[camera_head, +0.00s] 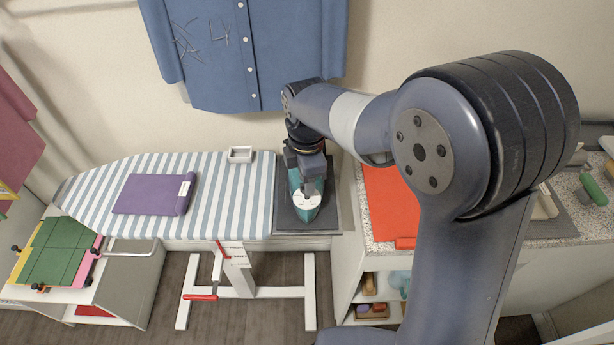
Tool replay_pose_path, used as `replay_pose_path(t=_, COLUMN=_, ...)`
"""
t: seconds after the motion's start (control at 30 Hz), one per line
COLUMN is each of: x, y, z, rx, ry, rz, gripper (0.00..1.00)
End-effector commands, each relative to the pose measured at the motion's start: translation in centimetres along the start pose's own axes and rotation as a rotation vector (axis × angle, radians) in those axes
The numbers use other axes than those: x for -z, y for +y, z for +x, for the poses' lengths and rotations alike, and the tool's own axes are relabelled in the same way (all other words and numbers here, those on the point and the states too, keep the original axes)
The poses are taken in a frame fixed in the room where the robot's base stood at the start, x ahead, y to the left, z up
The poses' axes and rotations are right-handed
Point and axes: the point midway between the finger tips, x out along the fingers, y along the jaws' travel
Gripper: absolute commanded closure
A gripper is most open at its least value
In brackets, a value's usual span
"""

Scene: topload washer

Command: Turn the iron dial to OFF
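The iron (306,211) is teal with a pale round dial (307,199) on its top. It stands on a dark rest plate (288,222) at the right end of the striped ironing board. My gripper (310,186) hangs from above, right over the iron, with its fingertips at or just above the dial. I cannot tell whether they touch it. The gripper and wrist hide the back of the iron. The dial's marks are too small to read. Whether the fingers are apart or closed is not clear.
The striped ironing board (235,200) holds a folded purple cloth (150,194) and a small white tray (240,154). A blue shirt (215,60) hangs on the wall behind. A counter with a red mat (385,200) stands right of the iron. A folding board (55,250) sits at left.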

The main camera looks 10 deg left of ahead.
Motion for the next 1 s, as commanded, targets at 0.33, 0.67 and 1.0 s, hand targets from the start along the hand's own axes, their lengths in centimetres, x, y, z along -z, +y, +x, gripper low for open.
replay_pose_path(t=0.33, x=0.0, y=0.0, z=-0.4, rx=-0.001, ry=0.000, rz=0.001, gripper=0.68)
replay_pose_path(t=0.67, x=0.0, y=0.1, z=-6.3, rx=-0.005, ry=0.000, rz=0.001, gripper=0.68)
replay_pose_path(t=1.0, x=0.0, y=0.0, z=-10.6, rx=-0.001, ry=0.000, rz=0.000, gripper=0.68)
